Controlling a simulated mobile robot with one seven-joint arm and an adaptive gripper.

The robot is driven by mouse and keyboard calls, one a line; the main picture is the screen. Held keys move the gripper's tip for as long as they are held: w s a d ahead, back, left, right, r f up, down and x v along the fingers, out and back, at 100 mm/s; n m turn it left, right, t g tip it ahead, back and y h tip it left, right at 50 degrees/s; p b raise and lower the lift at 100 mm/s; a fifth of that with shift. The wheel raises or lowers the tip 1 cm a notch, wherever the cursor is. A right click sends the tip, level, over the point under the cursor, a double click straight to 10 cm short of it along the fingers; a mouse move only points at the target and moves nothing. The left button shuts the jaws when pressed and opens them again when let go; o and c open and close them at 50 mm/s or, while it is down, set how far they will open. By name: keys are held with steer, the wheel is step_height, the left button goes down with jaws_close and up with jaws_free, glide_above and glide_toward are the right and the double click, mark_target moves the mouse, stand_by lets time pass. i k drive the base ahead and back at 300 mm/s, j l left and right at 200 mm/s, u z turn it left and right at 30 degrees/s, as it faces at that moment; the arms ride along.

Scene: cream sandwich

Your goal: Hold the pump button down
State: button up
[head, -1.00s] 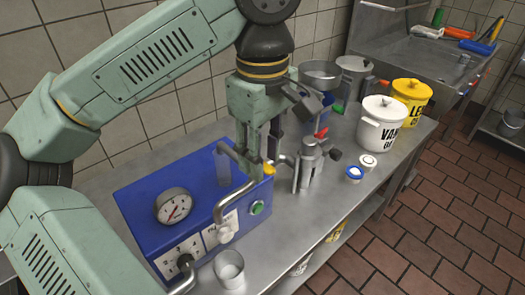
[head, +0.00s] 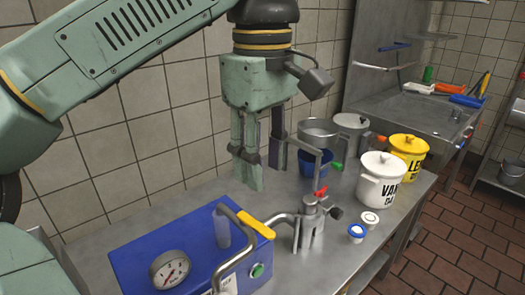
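The blue pump box (head: 130,256) stands on the steel counter at the lower left, with a round dial gauge on it. A round green button (head: 257,270) sits on its front face near the right corner. Nothing touches the button. A bent metal pipe and a yellow-handled lever (head: 256,223) stand just above it. My gripper (head: 266,174) hangs above and behind the box, fingers pointing down. Its fingers are apart with nothing between them, clear of the button and the lever. The lower front of the box is cut off by the picture's edge.
A metal valve fitting (head: 309,226) with a red knob stands right of the box. Behind it are a blue pot (head: 318,166) and a steel funnel (head: 318,130). White (head: 376,186) and yellow (head: 408,148) canisters stand farther right, with small lidded jars (head: 356,232) in front. A tiled wall is behind.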

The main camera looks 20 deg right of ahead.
mark_target(258, 271)
steer(key=k, duration=1)
